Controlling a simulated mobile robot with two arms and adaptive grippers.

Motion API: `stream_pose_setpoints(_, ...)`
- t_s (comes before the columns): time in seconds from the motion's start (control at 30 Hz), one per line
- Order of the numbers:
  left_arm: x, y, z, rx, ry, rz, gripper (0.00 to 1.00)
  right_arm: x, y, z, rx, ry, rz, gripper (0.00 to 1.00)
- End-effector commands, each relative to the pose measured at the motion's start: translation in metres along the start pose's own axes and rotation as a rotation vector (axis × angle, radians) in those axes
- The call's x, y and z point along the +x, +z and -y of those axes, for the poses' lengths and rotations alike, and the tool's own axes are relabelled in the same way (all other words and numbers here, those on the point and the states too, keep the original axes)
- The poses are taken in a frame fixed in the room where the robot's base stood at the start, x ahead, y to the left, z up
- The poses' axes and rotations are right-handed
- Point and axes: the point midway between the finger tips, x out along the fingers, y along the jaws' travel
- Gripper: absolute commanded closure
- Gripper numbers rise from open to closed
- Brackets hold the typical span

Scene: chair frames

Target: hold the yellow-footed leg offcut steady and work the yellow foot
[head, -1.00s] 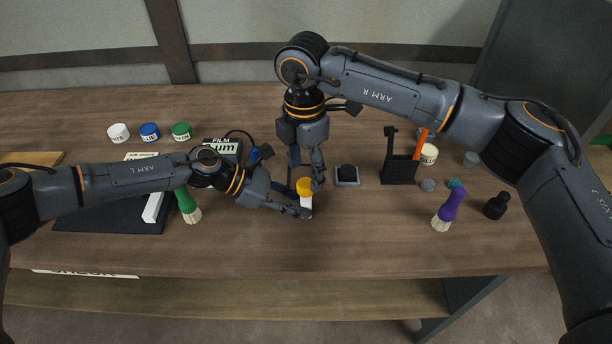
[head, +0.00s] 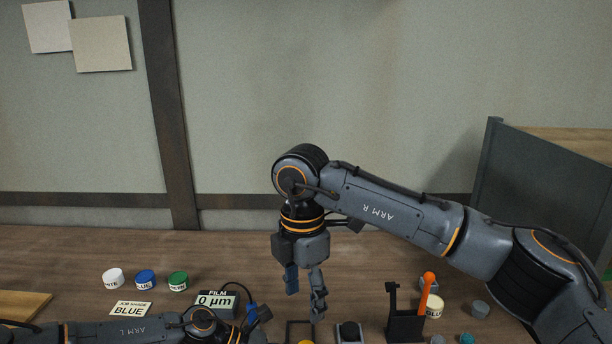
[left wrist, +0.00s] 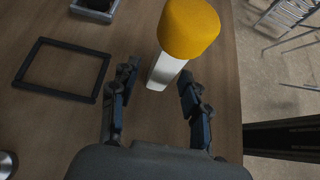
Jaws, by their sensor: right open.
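The leg offcut's yellow foot (left wrist: 188,28) is large at the top of the left wrist view, on a white leg (left wrist: 166,70) standing over the table. In the head view only the top of the yellow foot (head: 306,342) shows at the bottom edge. My left gripper (left wrist: 160,72) is open, its fingers on either side of the white leg; contact cannot be told. My right gripper (head: 305,298) is open and empty, pointing down just above the foot.
A black square frame (left wrist: 60,70) lies flat beside the leg. A film gauge (head: 215,300), a black holder with an orange-handled tool (head: 427,288) and several paint pots, one blue (head: 145,280), stand around. The table edge is close on the leg's right in the wrist view.

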Motion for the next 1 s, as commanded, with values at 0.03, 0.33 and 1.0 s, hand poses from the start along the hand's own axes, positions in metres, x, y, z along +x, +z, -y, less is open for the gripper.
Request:
stream_pose_setpoints(0.03, 0.0, 0.001, 0.0, 0.001, 0.001, 0.001, 0.51, 0.0, 0.0, 0.0, 0.0, 0.0, 0.0, 0.39)
stream_pose_setpoints(0.33, -0.006, 0.002, -0.001, 0.001, 0.003, 0.002, 0.51, 0.0, 0.0, 0.0, 0.0, 0.0, 0.0, 0.39)
stream_pose_setpoints(1.0, -0.075, 0.001, -0.001, 0.0, 0.0, 0.001, 0.51, 0.0, 0.0, 0.0, 0.0, 0.0, 0.0, 0.39)
